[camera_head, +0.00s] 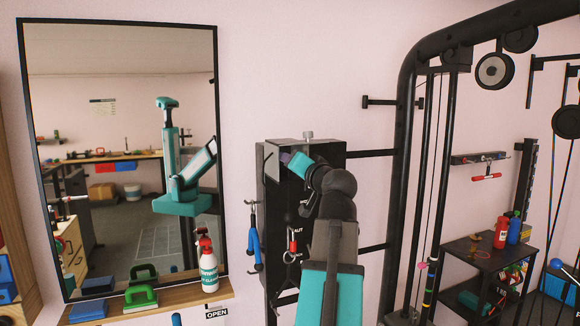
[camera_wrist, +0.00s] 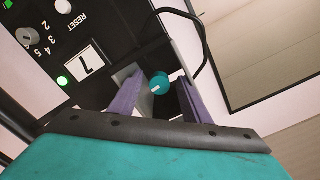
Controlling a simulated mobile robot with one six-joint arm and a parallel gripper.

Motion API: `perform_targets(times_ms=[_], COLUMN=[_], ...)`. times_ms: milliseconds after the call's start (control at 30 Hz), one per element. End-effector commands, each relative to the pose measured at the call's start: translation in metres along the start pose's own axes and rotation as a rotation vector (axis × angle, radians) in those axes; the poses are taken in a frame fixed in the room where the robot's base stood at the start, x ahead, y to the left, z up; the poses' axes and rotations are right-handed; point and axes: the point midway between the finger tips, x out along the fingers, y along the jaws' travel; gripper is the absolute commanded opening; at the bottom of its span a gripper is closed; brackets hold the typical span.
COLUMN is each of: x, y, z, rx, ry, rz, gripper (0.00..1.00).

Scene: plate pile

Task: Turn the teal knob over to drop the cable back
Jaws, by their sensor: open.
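The teal knob (camera_wrist: 160,84) shows in the wrist view, round with a small white mark on its face. It sits between the two purple-padded fingers of my gripper (camera_wrist: 160,93), which are open, with a visible gap on its right side. Whether the left finger touches it, I cannot tell. A black cable (camera_wrist: 203,50) curves along the panel's edge near the knob. In the head view my gripper (camera_head: 291,160) reaches into the upper part of the black cabinet (camera_head: 331,158), and the arm hides the knob there.
The control panel has a RESET label (camera_wrist: 76,22), a numbered dial (camera_wrist: 25,35), a white display (camera_wrist: 84,58) and a green light (camera_wrist: 62,81). A mirror (camera_head: 120,26) and a shelf with a spray bottle (camera_head: 208,270) are farther left.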

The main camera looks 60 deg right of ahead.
Motion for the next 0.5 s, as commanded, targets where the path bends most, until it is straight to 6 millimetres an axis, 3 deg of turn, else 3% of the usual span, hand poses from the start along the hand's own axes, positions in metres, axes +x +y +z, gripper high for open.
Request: perform_targets(times_ms=[167, 500], x=[-0.016, -0.067], y=[0.001, 0.002], z=[0.002, 0.003], rx=[0.0, 0.0], ry=[0.001, 0.002], rz=[0.0, 0.001], gripper=[0.43, 0.43])
